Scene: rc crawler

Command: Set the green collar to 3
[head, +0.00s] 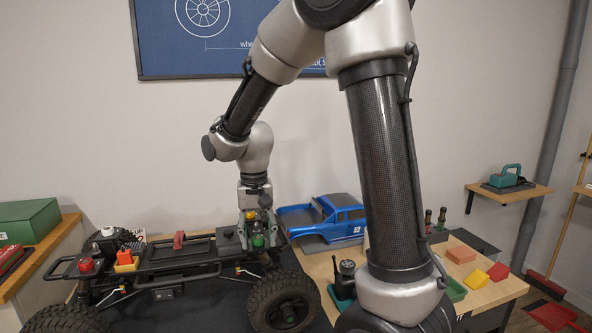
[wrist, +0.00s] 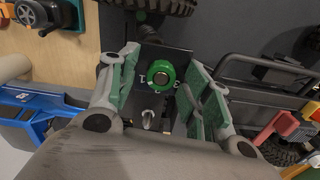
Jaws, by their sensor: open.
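In the head view the collar (head: 258,240) shows small below my gripper (head: 257,217), which points down over the chassis's right end. In the wrist view my gripper (wrist: 163,66) is open, with one green-padded finger on each side of the collar. Gaps show between the pads and the collar.
The crawler chassis (head: 180,262) has a red knob (head: 86,265) and an orange block at left. A blue truck body (head: 325,222) stands close to its right. A metal post (wrist: 147,119) rises near the collar. Large tyres (head: 285,304) flank the chassis.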

